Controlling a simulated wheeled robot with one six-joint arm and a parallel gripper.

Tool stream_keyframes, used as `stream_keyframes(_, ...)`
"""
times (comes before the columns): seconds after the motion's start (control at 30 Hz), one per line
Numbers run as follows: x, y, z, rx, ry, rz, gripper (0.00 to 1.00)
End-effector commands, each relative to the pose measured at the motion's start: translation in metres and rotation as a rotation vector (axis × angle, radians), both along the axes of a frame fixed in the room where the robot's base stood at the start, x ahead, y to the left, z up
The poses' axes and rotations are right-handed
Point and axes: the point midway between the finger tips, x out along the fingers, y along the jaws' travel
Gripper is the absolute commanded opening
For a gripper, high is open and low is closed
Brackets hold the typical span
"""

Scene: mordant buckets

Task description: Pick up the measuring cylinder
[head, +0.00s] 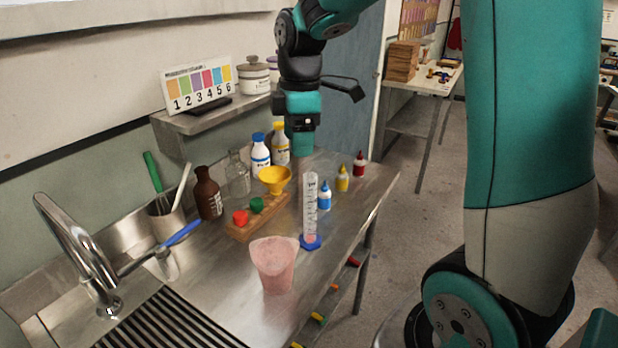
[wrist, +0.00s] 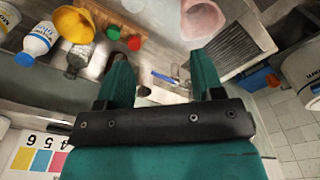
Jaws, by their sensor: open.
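The measuring cylinder (head: 310,205) is clear with a blue base and dark graduation marks. It stands upright on the steel counter (head: 345,225) in the head view, with something pinkish low inside it. My gripper (head: 303,145) points down above the counter, higher than the cylinder's top and apart from it. In the wrist view my gripper (wrist: 161,58) has its two green fingers spread with nothing between them. I cannot make out the cylinder clearly in the wrist view.
A pink beaker (head: 274,266) stands in front of the cylinder. A wooden rack (head: 240,232) with stoppers and a yellow funnel (head: 274,180) is to its left. Small blue (head: 324,197), yellow (head: 343,178) and red (head: 359,164) bottles stand to its right. A shelf (head: 200,119) juts from the wall.

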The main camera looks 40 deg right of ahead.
Motion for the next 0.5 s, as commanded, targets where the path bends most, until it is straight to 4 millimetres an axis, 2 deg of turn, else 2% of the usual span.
stream_keyframes(0.03,0.007,-0.013,0.021,-0.011,0.008,0.02,0.61)
stream_keyframes(0.2,0.017,-0.035,0.031,-0.032,0.024,0.075,0.61)
stream_keyframes(0.33,0.018,-0.037,0.018,-0.034,0.03,0.089,0.61)
stream_keyframes(0.5,0.017,-0.037,-0.02,-0.033,0.033,0.089,0.61)
